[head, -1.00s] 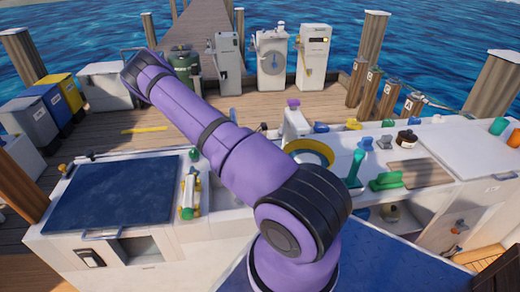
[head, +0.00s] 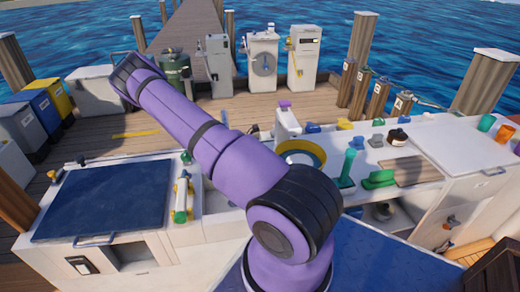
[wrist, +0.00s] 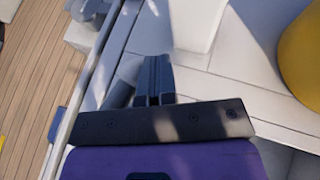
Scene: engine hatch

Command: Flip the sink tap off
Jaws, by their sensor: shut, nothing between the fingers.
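A white upright post with a purple top (head: 286,118) stands on the counter behind a yellow-rimmed round basin (head: 318,150). It looks like the sink tap, but I cannot tell for sure or read its handle position. In the wrist view, my gripper (wrist: 153,68) is shut and empty, its dark fingers side by side over a pale counter edge. A white upright body (wrist: 195,22) stands just beyond the fingertips, and a yellow rounded thing (wrist: 302,55) is at the right.
The white counter (head: 455,135) holds a green upright bottle-like thing (head: 347,165), a green brush-like thing (head: 378,179) and several small items. A dark blue hatch panel (head: 105,200) lies at left. Wooden dock boards and machines are beyond.

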